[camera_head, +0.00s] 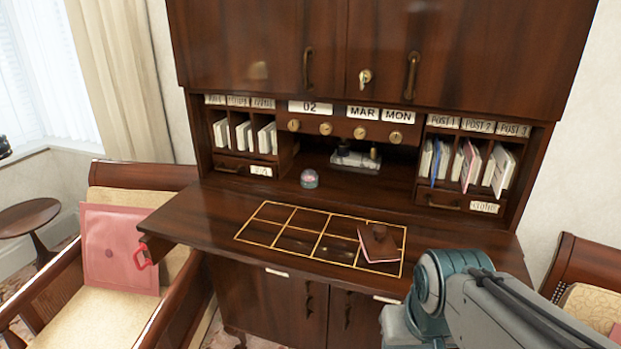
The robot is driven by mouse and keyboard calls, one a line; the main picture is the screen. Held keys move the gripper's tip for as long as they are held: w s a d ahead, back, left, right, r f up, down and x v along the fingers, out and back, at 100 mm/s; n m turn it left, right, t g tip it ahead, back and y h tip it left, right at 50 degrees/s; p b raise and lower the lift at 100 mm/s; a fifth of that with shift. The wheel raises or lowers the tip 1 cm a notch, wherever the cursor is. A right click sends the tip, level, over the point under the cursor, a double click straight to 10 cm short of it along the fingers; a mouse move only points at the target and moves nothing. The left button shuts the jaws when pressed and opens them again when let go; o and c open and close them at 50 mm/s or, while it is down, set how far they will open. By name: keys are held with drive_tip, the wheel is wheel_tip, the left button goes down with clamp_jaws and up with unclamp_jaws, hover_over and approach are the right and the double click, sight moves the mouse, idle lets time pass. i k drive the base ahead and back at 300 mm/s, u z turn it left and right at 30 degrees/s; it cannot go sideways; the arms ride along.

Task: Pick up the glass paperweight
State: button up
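A small rounded object with a clear, shiny top and some red in it, which looks like the glass paperweight (309,179), sits on the dark wooden desk top (200,215). It is toward the back, left of centre, in front of the cubbyholes. Nothing covers it. My arm shows at the lower right, well apart from the paperweight. My gripper is not in view.
A metal stand (355,160) is behind the paperweight. Cubbyholes hold envelopes on both sides. Chairs flank the desk; a pink folder (112,250) rests on the left one.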

sight(309, 180)
drive_tip(key=u, duration=0.4)
drive_tip(key=k, duration=0.5)
drive_tip(key=u, duration=1.2)
drive_tip(key=i, duration=1.4)
drive_tip(key=z, duration=0.95)
drive_tip(key=i, duration=0.65)
drive_tip(key=z, duration=0.7)
